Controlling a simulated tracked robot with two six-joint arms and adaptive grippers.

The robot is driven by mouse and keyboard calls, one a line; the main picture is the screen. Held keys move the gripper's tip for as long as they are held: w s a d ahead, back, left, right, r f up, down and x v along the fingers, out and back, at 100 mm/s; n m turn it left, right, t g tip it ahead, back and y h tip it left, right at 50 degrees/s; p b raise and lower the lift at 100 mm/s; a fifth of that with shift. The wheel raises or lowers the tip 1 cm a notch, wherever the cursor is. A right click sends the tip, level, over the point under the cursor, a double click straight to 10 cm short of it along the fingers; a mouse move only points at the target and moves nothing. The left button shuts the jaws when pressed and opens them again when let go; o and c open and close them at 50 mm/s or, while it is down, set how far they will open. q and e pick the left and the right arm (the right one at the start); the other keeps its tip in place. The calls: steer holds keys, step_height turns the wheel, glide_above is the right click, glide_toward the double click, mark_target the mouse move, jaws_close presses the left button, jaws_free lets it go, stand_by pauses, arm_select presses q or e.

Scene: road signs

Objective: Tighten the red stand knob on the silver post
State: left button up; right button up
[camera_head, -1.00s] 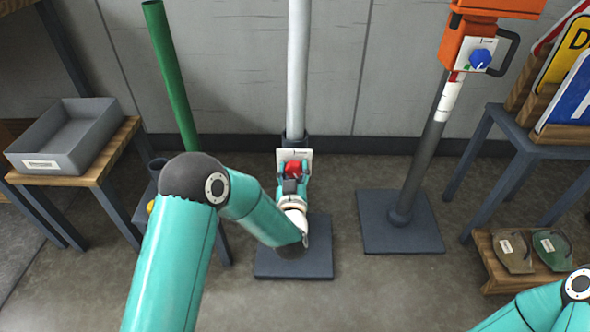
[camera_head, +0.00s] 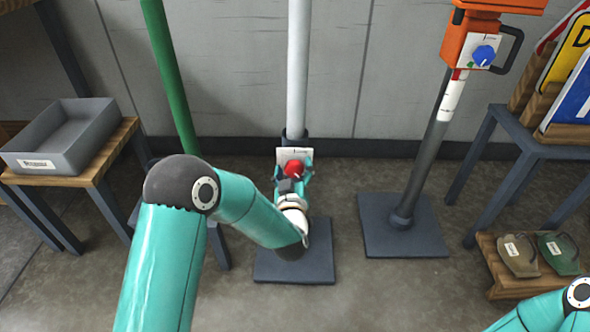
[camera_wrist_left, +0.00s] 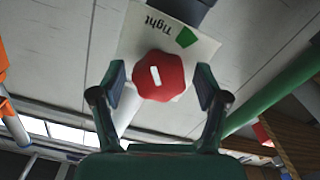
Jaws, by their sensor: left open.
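The silver post (camera_head: 297,75) stands upright in a dark square base (camera_head: 295,262). A white plate low on the post (camera_wrist_left: 205,48) reads "Tight" and has a green mark (camera_wrist_left: 186,38). The red knob (camera_head: 294,168) sits on this plate; in the left wrist view the knob (camera_wrist_left: 168,88) shows a short white line pointing nearly up the picture, left of the green mark. My left gripper (camera_head: 293,175) is open, its fingers on either side of the knob (camera_wrist_left: 161,86), with gaps between. My right gripper is out of view.
A green post (camera_head: 172,75) leans at left, beside a wooden stand with a grey tray (camera_head: 60,138). At right stands a dark post with an orange box and blue knob (camera_head: 484,55). Road signs (camera_head: 572,85) stand on a bench at far right, above a low shelf.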

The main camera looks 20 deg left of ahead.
arm_select(q)
steer(key=shift+s, duration=0.1)
steer(key=v, duration=1.2)
